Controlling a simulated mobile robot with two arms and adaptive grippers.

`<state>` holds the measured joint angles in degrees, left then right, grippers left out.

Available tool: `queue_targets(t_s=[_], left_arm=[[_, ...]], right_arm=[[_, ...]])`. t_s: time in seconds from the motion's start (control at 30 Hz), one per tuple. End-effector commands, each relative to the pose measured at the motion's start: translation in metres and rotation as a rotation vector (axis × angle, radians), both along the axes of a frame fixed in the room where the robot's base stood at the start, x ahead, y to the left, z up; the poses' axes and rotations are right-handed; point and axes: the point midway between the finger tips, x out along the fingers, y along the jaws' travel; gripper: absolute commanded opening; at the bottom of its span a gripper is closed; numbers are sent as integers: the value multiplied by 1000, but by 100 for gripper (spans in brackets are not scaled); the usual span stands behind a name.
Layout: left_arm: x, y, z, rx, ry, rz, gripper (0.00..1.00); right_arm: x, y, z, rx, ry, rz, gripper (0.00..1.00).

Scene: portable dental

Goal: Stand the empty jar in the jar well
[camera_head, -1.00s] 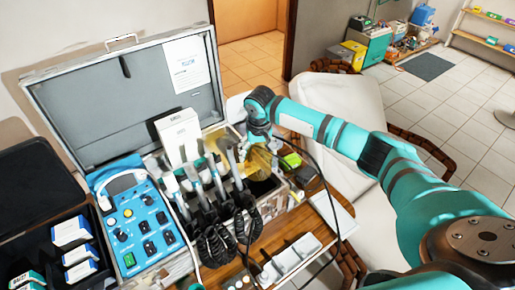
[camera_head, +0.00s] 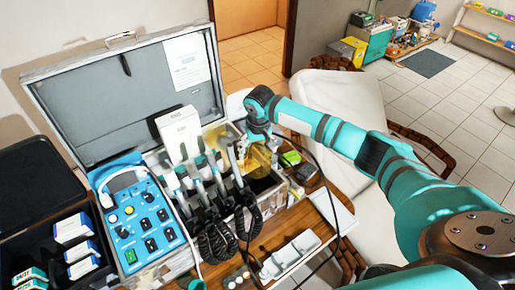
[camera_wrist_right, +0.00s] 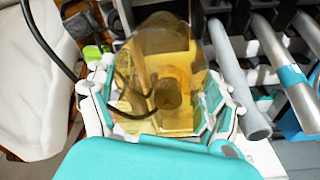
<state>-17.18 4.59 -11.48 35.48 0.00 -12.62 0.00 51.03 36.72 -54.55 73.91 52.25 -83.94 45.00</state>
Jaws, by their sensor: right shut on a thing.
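A see-through amber jar (camera_head: 256,159) is held by my right gripper (camera_head: 246,148) over the right part of the open case (camera_head: 283,196). In the right wrist view the jar (camera_wrist_right: 150,62) sits between the two fingers of the right gripper (camera_wrist_right: 160,98), which are shut on it. A compartment and a dark rounded shape show through its amber wall. A dark opening (camera_head: 264,184) in the case lies just in front of the jar; I cannot tell whether it is the jar well. The jar's base is hard to make out. My left gripper is not in view.
Several handpieces with coiled black hoses (camera_head: 217,240) stand close left of the jar. A blue control unit (camera_head: 145,225) and white box (camera_head: 180,135) are farther left. Small green and dark boxes (camera_head: 290,158) lie to the right. A black cable hangs beside the arm.

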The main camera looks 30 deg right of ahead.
Motion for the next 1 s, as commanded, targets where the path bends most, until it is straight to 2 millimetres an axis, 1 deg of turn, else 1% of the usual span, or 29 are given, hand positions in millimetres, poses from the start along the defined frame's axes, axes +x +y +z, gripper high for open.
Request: queue_targets(t_s=[0.17,1.0], left_arm=[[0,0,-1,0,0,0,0],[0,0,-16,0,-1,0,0]], right_arm=[[0,0,-3,0,0,0,47],[0,0,-45,1,2,-1,47]])
